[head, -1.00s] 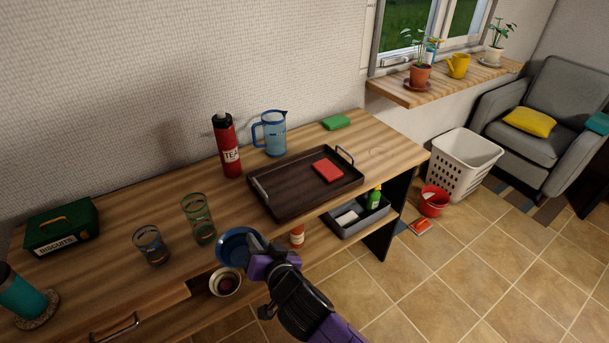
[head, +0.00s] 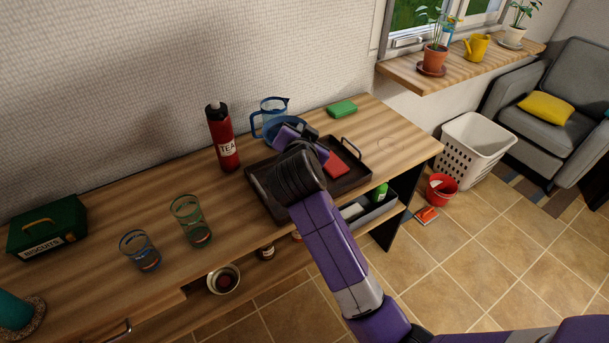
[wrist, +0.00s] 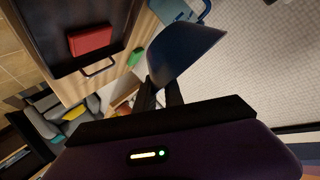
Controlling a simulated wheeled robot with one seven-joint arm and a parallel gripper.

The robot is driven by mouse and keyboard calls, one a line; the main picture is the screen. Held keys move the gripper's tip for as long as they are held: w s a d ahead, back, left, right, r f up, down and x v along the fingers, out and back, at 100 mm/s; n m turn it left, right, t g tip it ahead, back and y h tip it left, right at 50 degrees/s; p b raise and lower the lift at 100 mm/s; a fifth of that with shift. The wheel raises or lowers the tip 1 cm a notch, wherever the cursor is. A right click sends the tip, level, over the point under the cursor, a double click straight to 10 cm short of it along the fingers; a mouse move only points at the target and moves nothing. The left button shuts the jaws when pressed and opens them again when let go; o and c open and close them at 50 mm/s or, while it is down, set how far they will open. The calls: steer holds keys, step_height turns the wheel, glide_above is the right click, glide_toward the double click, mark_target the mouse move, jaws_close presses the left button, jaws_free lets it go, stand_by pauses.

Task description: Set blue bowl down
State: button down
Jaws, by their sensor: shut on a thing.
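The blue bowl (wrist: 185,52) is held by its rim between the dark fingers of my gripper (wrist: 162,95), as the wrist view shows. In the head view my gripper (head: 300,135) is over the dark tray (head: 258,190), and the bowl (head: 272,128) is mostly hidden behind it. The bowl looks tilted in the wrist view. I cannot tell how high it is above the tray. The tray also shows in the wrist view (wrist: 60,45).
A red block (head: 337,172) lies in the tray. A blue jug (head: 272,108) and red tea flask (head: 222,138) stand behind it. A green sponge (head: 342,109) lies beyond. Two glasses (head: 140,251) (head: 191,221) and a biscuit tin (head: 47,226) stand left. The counter's right end is clear.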

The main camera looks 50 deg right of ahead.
step_height(320, 180, down, 15)
stand_by(0.5)
steer(key=c, duration=1.4)
jaws_free()
steer(key=shift+f, duration=0.1)
steer(key=b+v, duration=0.1)
steer(key=v, duration=1.1)
